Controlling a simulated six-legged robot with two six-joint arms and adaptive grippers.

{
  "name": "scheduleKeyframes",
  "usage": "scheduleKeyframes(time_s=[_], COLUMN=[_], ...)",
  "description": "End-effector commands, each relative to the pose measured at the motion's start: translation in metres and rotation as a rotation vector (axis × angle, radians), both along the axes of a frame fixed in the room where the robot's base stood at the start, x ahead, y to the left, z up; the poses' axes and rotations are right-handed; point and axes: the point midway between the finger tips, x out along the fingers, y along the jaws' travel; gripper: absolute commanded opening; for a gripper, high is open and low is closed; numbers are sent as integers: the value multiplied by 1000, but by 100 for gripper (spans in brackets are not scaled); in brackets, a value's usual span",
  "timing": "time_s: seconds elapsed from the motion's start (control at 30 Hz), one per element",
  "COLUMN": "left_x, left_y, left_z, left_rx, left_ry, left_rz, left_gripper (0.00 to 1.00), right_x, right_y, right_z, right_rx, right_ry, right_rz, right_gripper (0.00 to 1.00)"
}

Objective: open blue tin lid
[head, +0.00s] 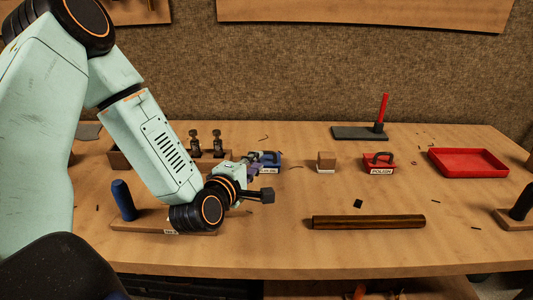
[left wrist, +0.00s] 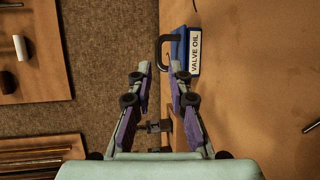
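The blue tin (head: 276,158) stands mid-table, partly hidden behind my left gripper. In the left wrist view the blue tin (left wrist: 180,48) shows its white VALVE OIL label (left wrist: 192,54) and a dark looped handle (left wrist: 164,42). The handle is just beyond my fingertips and roughly in line with the gap between them. My left gripper (left wrist: 158,72) is open and empty, with a clear gap between the purple-sided fingers. It also shows in the head view (head: 260,178). Whether the fingers touch the handle cannot be told. My right gripper is not in view.
A brown rod (head: 368,222) lies in front. A blue-handled tool (head: 123,200) and a wooden rack (head: 120,158) are near my left arm.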

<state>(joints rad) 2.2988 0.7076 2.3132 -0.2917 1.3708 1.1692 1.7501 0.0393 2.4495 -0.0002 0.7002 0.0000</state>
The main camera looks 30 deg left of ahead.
Motion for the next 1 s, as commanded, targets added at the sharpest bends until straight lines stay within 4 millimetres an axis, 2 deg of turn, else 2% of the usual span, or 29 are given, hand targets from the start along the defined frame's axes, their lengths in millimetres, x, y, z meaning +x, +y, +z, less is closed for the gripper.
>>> scheduleKeyframes(time_s=[0.53,0.9,1.0], left_x=[65,74,75], left_y=[9,12,12], left_z=[-14,-14,-14], left_rx=[2,0,0], left_ry=[-1,1,1], left_rz=[-1,-1,-1], left_gripper=[18,18,12], right_x=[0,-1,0], right_y=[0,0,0], right_z=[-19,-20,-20], right_rx=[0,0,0], right_ry=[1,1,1], right_rz=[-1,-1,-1], right_gripper=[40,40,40])
